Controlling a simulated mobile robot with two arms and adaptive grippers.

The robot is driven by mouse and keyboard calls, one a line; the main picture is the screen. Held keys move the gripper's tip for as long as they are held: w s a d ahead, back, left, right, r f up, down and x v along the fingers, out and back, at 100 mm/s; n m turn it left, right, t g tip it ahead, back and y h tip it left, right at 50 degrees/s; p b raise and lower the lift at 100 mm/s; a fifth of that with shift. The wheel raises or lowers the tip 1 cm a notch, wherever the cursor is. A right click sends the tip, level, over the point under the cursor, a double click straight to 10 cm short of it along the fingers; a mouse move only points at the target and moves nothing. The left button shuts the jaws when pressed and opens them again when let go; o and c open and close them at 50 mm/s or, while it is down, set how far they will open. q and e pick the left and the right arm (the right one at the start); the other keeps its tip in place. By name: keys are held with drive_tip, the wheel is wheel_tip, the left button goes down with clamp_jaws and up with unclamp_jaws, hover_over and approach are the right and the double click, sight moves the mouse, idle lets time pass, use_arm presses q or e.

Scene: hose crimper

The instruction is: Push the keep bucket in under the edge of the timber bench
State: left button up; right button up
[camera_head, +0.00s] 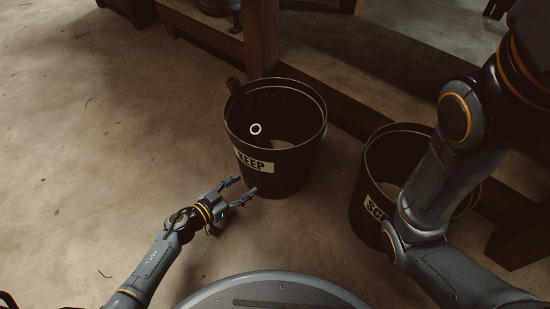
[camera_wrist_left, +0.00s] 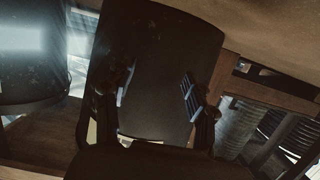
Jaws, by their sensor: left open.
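The keep bucket (camera_head: 292,172), dark with a pale KEEP label, stands upright on the floor. The timber bench (camera_head: 262,38) shows as a brown post and low rail just behind the bucket. My left gripper (camera_head: 244,188) is open and empty, low at the bucket's near left side; I cannot tell whether it touches. In the left wrist view the bucket's dark wall (camera_wrist_left: 160,70) fills the middle, with the open fingers (camera_wrist_left: 157,102) in front of it. My right gripper is out of view.
A second dark bucket (camera_head: 367,180), its label starting "SC", stands to the right, partly hidden by my right arm. The low timber rail (camera_head: 338,103) runs behind both buckets. The floor at the left (camera_head: 110,130) is clear.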

sight(250, 180)
use_arm(q)
drive_tip(key=shift+w+d, duration=0.2)
drive_tip(key=shift+w, duration=0.05)
drive_tip(key=shift+r+x, duration=0.2)
drive_tip(key=shift+x, duration=0.6)
drive_tip(key=shift+r+x, duration=0.2)
drive_tip(key=shift+x, duration=0.65)
drive_tip(key=shift+r+x, duration=0.2)
drive_tip(key=shift+x, duration=0.6)
drive_tip(key=shift+r+b+x, duration=0.1)
drive_tip(key=shift+r+x, duration=0.1)
drive_tip(key=shift+x, duration=0.65)
drive_tip(key=shift+r+b+x, duration=0.1)
drive_tip(key=shift+r+x, duration=0.1)
drive_tip(key=shift+x, duration=0.6)
drive_tip(key=shift+r+b+x, duration=0.1)
drive_tip(key=shift+r+x, duration=0.1)
drive_tip(key=shift+x, duration=0.65)
drive_tip(key=shift+w+d, duration=0.1)
drive_tip(key=p+v, duration=0.2)
drive_tip(key=v, duration=0.1)
drive_tip(key=shift+a+f, duration=0.2)
drive_tip(key=shift+f, duration=0.15)
drive_tip(key=shift+s+a+f+p, duration=0.1)
drive_tip(key=shift+s+a+p, duration=0.1)
drive_tip(key=shift+s+a, duration=0.3)
drive_tip(key=shift+s+a+p, duration=0.2)
drive_tip(key=shift+s+a, duration=0.1)
drive_tip(key=shift+s, duration=0.45)
